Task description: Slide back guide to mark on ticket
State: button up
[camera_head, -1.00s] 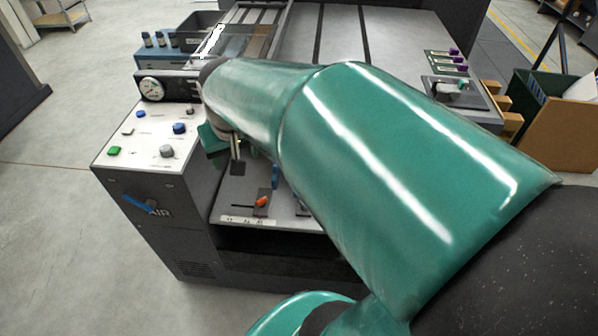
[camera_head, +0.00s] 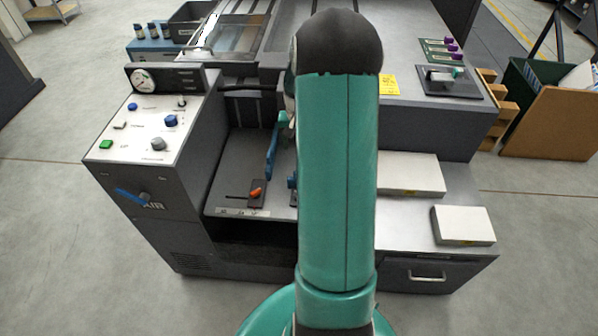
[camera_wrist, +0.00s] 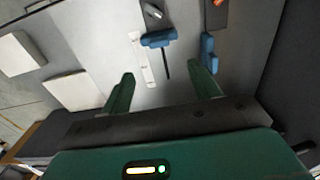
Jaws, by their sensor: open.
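In the wrist view a blue block (camera_wrist: 158,39) sits across a dark slot, beside a white scale strip (camera_wrist: 142,60) and a silver knob (camera_wrist: 153,11); it looks like the back guide. In the head view only a sliver of this block (camera_head: 292,181) shows beside my arm. A long blue guide (camera_head: 272,150) stands to its left. The yellow ticket (camera_head: 389,84) lies on the machine right of my arm; its writing is too small to read. My gripper (camera_wrist: 161,70) is open and empty, its fingers apart from the block. My arm mostly hides it in the head view.
The control panel (camera_head: 152,128) rises further left. White paper stacks (camera_head: 410,172) and (camera_head: 463,224) lie on the right shelf. A dark block (camera_head: 448,82) is on the machine's far right top.

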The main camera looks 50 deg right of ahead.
jog(key=f, duration=1.4)
jog(key=shift+d+f, duration=0.2)
